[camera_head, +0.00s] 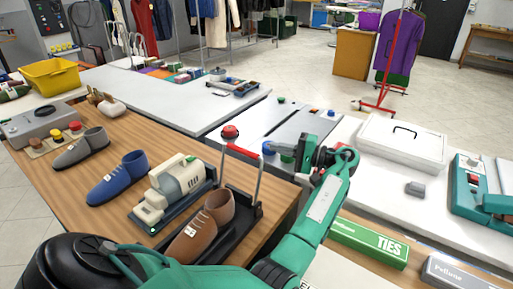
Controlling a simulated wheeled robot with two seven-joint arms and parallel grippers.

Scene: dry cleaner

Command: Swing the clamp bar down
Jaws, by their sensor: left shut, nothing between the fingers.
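The clamp bar is an upright metal frame with a red grip (241,151) across its top. It stands on a black base (240,220) at the right end of the wooden bench. A brown shoe (205,226) sits on that base, under and in front of the bar. My left gripper (300,157) is shut and empty, just right of the bar's red grip. It looks apart from the bar, but the exact gap is hard to tell. My right gripper is not in view.
A white lidded box (400,148) and a green TIES box (368,243) lie to the right. A red button (230,131) is behind the bar.

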